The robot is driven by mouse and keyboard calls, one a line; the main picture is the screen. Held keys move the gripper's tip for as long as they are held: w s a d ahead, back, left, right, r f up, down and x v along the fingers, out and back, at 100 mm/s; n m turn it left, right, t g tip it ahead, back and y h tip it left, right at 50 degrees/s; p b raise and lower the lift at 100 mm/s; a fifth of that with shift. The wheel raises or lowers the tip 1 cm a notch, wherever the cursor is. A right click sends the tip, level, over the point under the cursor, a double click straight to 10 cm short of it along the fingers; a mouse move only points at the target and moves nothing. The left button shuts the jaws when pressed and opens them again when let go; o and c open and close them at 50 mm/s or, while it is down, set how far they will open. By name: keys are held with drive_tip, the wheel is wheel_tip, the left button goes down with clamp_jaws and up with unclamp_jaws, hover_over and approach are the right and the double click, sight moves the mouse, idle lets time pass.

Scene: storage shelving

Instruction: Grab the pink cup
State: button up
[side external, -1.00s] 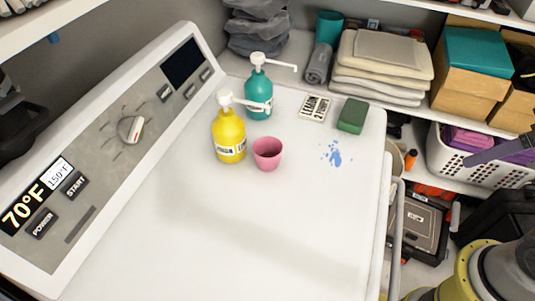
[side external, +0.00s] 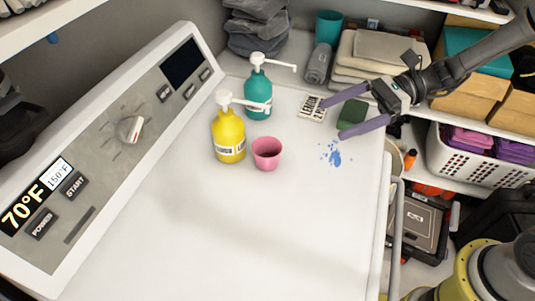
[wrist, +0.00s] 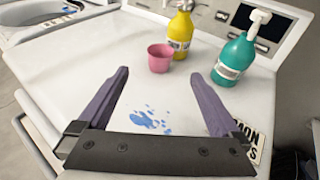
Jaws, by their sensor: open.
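The pink cup (side external: 267,154) stands upright on the white machine top (side external: 230,235), right beside the yellow pump bottle (side external: 229,136). My gripper (side external: 333,118) is open and empty, in the air to the right of the cup, with its two purple fingers pointing left toward it. In the wrist view the pink cup (wrist: 160,58) is beyond the fingertips of my gripper (wrist: 160,77), roughly centred between them and apart from both.
A teal pump bottle (side external: 257,92) stands behind the yellow one. A small sign card (side external: 312,107) and a green block (side external: 351,114), partly hidden by my gripper, are near the back right. Blue spots (side external: 333,153) mark the top. The front surface is clear.

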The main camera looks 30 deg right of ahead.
approach(254, 152)
drive_tip(key=shift+w+f+x, duration=0.15)
drive_tip(key=shift+f+x, duration=0.1)
drive_tip(key=shift+x, duration=1)
drive_tip(key=shift+w+f+x, duration=0.15)
drive_tip(key=shift+f+x, duration=0.05)
drive_tip(key=shift+x, duration=1.1)
drive_tip(key=shift+d, duration=0.2)
drive_tip(key=shift+r, duration=0.1)
drive_tip(key=c, duration=1.5)
